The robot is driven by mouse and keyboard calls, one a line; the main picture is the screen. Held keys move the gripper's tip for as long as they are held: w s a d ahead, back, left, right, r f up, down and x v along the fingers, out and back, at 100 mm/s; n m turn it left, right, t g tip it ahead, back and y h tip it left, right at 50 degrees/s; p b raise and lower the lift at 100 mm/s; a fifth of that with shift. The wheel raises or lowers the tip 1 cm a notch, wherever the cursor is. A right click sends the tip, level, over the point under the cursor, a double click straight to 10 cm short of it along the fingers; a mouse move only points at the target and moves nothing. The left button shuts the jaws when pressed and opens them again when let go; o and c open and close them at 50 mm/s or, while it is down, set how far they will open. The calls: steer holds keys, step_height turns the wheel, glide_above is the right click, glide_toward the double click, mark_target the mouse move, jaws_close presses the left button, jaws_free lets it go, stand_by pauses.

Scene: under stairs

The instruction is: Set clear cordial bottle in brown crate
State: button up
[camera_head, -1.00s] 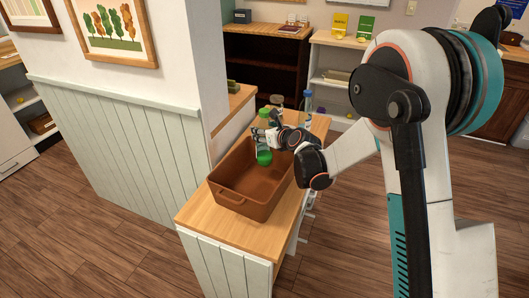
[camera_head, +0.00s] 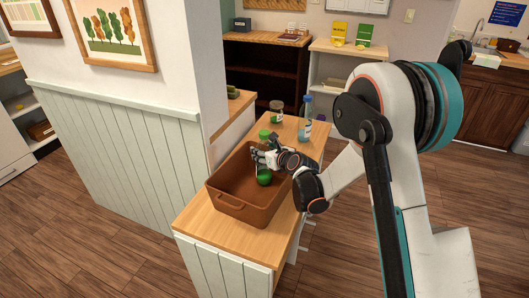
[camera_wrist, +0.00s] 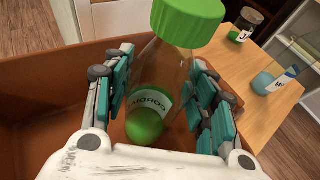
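The clear cordial bottle (camera_wrist: 160,75) has a green cap, a label and green contents at its bottom. It stands nearly upright between the fingers of my gripper (camera_wrist: 163,95), with the pads against its sides. In the head view the bottle (camera_head: 264,178) has its lower part inside the brown crate (camera_head: 235,205), toward the far right part. My gripper (camera_head: 266,160) is at the crate's far right rim. Whether the bottle's base touches the crate floor is hidden. The crate wall also shows in the wrist view (camera_wrist: 40,80). The crate holds nothing else that I can see.
A jar with green contents (camera_head: 276,112) and a blue-capped bottle (camera_head: 305,118) stand on the wooden counter (camera_head: 228,235) behind the crate. A panelled wall (camera_head: 130,150) borders the left side. The counter's near end is clear.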

steer(key=o, duration=0.4)
steer(key=shift+r, duration=0.1)
steer(key=s+d+r+n+g+h+p, duration=0.1)
steer(key=s+d+r+n+h+p, duration=0.1)
steer(key=s+d+r+n, duration=0.8)
steer(key=s+d+r+n+g+h+p, duration=0.1)
steer(key=s+d+r+n, duration=0.35)
steer(key=s, duration=0.85)
steer(key=s+d+r+n+g+h, duration=0.1)
steer(key=s+d+n, duration=0.2)
steer(key=s+n, duration=0.2)
steer(key=s+d+r+n+h, duration=0.1)
steer(key=s+d+n, duration=0.1)
steer(key=s+n, duration=0.3)
steer(key=s+d+r+n+g+h, duration=0.1)
steer(key=s+n, duration=0.4)
steer(key=s, duration=0.6)
steer(key=shift+d+r+g+h, duration=0.15)
steer(key=shift+d+h, duration=0.1)
steer(key=shift+d, duration=0.45)
steer(key=shift+d+r+g+h, duration=0.15)
steer(key=shift+d+h, duration=0.1)
steer(key=shift+d, duration=0.4)
steer(key=shift+f, duration=0.1)
